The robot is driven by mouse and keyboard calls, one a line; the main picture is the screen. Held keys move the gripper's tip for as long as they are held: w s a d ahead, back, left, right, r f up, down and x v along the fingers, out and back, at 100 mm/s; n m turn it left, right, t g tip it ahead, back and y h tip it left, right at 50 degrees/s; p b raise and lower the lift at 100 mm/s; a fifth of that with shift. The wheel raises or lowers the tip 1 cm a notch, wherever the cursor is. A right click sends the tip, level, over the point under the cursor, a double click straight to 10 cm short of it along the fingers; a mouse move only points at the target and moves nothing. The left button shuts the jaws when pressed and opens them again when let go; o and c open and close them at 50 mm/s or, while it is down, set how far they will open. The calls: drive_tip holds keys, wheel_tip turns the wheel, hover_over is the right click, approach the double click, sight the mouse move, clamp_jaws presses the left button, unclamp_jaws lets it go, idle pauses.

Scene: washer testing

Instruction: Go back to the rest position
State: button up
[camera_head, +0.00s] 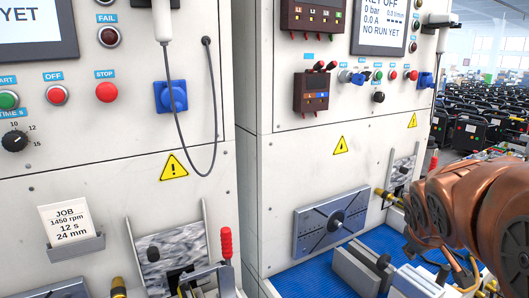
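My copper-coloured arm (450,205) reaches in from the right edge, in front of the right-hand test cabinet and above its blue work surface (312,279). Rounded arm joints show, with dark and yellowish cable-like parts below them. I cannot make out any gripper fingers, so whether my gripper holds anything does not show. The rest position itself is not marked by anything in view.
Two white cabinets (105,180) carry buttons and screens reading NO RUN YET. A grey slotted plate (331,222), grey vise-like blocks (357,266) and a red-handled clamp (226,255) stand low in front. Rows of dark machines (475,120) fill the hall behind right.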

drive_tip(key=s+a+f+m+g+y, duration=0.1)
drive_tip(key=s+a+f, duration=0.3)
drive_tip(key=s, duration=0.5)
drive_tip(key=s+a+f+m+g+y, duration=0.1)
drive_tip(key=s+a+f+g, duration=0.3)
drive_tip(key=s, duration=0.5)
drive_tip(key=s+a+f+m+g+y, duration=0.1)
drive_tip(key=s+a+f+g+y, duration=0.1)
drive_tip(key=s+a+f, duration=0.3)
drive_tip(key=s+a+g, duration=0.1)
drive_tip(key=s+a, duration=0.1)
drive_tip(key=s, duration=0.2)
drive_tip(key=shift+s, duration=0.15)
drive_tip(key=shift+c, duration=0.3)
